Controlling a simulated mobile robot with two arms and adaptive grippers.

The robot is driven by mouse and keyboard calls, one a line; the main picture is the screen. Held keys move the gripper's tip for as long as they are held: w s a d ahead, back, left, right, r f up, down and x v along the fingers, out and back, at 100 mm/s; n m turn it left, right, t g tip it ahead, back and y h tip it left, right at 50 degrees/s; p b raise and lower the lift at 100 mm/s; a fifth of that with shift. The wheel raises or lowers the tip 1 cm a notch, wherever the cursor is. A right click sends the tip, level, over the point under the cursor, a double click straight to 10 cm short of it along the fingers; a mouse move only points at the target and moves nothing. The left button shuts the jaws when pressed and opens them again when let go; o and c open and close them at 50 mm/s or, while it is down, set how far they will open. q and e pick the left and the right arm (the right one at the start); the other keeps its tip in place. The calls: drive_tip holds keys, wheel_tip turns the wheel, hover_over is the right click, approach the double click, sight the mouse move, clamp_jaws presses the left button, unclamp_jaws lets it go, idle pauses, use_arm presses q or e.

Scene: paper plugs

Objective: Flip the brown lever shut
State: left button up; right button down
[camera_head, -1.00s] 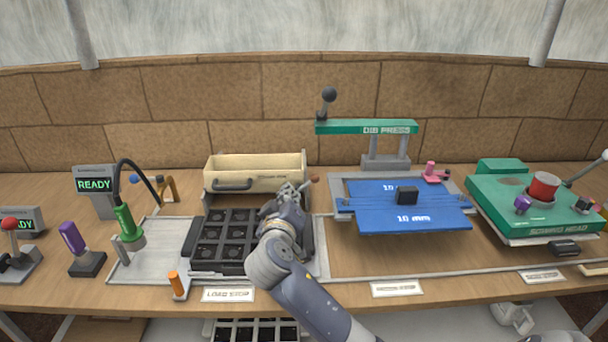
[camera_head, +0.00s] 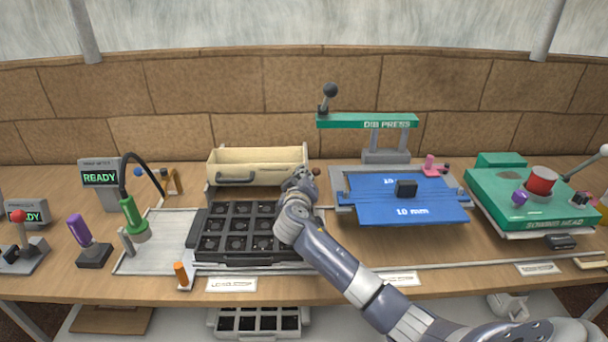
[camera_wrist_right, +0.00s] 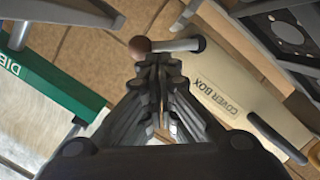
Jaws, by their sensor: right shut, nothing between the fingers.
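The brown lever has a round brown knob (camera_wrist_right: 140,47) on a short silver rod that runs to a dark pivot beside the cover box in the right wrist view. In the head view its knob (camera_head: 316,171) shows just right of my right gripper, with the rod mostly hidden. My right gripper (camera_wrist_right: 163,62) is shut and empty, its fingertips close to the rod and knob. I cannot tell whether they touch. In the head view the right gripper (camera_head: 300,176) is at the front right corner of the cream cover box (camera_head: 258,163). My left gripper is out of view.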

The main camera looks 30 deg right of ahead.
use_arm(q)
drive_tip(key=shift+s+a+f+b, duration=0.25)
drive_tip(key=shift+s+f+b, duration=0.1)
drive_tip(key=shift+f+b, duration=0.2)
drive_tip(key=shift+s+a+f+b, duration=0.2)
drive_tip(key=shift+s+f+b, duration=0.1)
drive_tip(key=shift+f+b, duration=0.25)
use_arm(e)
drive_tip(key=shift+s+d+f+m+y, duration=0.15)
drive_tip(key=shift+d+f+m, duration=0.15)
drive_tip(key=shift+m, duration=0.2)
drive_tip(key=shift+d+f+m+y, duration=0.15)
drive_tip(key=shift+d+m, duration=0.2)
drive_tip(key=shift+m, duration=0.15)
